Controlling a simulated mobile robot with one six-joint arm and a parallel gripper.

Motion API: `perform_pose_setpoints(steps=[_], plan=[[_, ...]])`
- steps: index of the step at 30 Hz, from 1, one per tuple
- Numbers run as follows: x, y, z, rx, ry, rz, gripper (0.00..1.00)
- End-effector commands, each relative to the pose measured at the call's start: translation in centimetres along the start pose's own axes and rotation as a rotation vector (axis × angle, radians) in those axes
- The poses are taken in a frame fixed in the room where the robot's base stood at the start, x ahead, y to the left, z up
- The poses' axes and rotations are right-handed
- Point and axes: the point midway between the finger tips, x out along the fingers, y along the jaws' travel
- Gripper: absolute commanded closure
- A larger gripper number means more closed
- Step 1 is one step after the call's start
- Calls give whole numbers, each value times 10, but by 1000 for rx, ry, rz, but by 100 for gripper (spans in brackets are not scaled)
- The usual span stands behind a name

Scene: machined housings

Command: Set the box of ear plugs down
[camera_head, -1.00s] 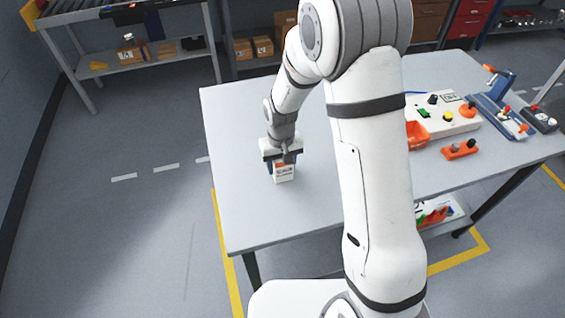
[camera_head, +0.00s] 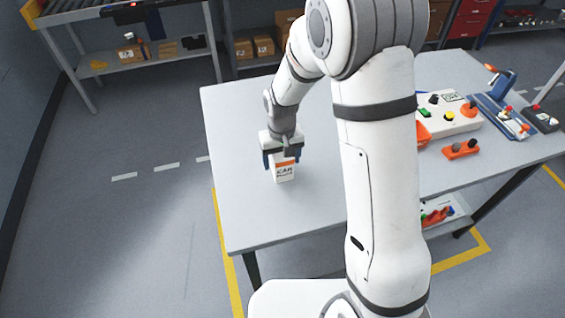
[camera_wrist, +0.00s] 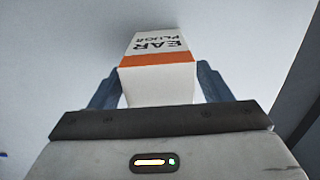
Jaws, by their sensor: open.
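The box of ear plugs (camera_head: 284,173) is white with an orange band and dark lettering. It stands upright on the left part of the grey table (camera_head: 240,215). In the wrist view the box (camera_wrist: 158,72) reads "EAR PLUGS" and sits between the two blue fingers. My gripper (camera_head: 282,161) is open, with its fingers on either side of the upper part of the box. A narrow gap shows beside the fingers in the wrist view (camera_wrist: 160,88). The box's far side is hidden.
An orange bin (camera_head: 423,134), a white control box with buttons (camera_head: 450,118), an orange button block (camera_head: 461,149) and a blue fixture (camera_head: 500,110) stand on the table's right side. The table around the box is clear. My arm hides the table's middle.

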Motion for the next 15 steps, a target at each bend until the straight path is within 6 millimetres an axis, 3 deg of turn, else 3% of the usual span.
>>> perform_pose_setpoints(steps=[9,15], plan=[[-69,0,-1,1,6,0,28],[-93,0,0,1,2,0,28]])
